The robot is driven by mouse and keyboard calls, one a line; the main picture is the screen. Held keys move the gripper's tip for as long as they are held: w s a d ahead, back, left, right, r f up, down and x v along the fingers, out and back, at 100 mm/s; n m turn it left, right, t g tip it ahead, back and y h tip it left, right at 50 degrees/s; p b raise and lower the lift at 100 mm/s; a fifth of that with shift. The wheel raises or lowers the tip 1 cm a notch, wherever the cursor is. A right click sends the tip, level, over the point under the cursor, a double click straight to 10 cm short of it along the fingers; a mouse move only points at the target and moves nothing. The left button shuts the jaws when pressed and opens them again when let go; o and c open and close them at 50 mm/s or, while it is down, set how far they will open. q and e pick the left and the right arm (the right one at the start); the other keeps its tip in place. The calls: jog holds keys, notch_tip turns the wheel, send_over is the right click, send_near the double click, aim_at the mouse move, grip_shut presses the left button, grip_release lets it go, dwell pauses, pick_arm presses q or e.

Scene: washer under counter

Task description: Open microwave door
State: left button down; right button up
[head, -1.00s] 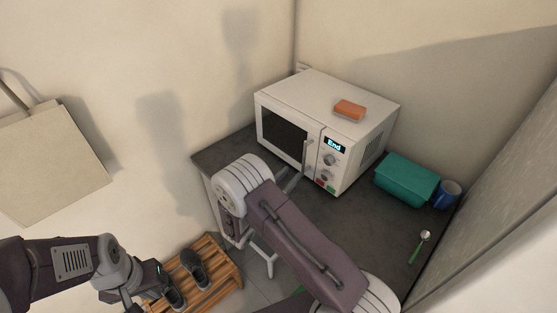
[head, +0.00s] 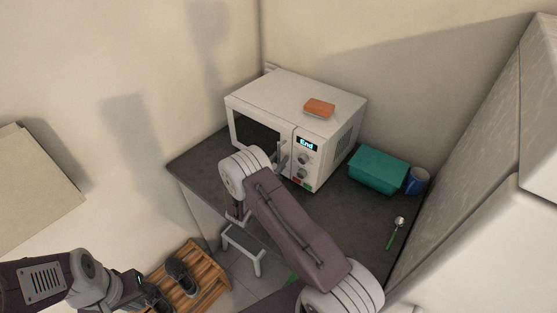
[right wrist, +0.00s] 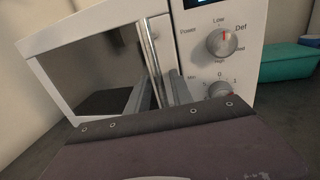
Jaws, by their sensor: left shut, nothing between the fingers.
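The white microwave (head: 305,120) stands on the dark counter, with a dark window in its door (head: 255,133) and "End" on its display. The door looks closed. Its upright metal handle (right wrist: 151,58) shows in the right wrist view. My right gripper (right wrist: 160,85) is at the handle, one finger on each side of it; whether the fingers press on it I cannot tell. In the head view my right arm hides most of that gripper. My left gripper (head: 125,303) is low at the left, shut and empty, far from the microwave and partly cut off.
An orange sponge-like block (head: 319,108) lies on the microwave. A teal box (head: 378,170), a blue mug (head: 417,181) and a spoon (head: 396,232) are on the counter's right. A wooden rack (head: 205,285) with dark shoes and a white stool (head: 242,243) stand on the floor.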

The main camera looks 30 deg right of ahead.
grip_shut()
dwell(1.2)
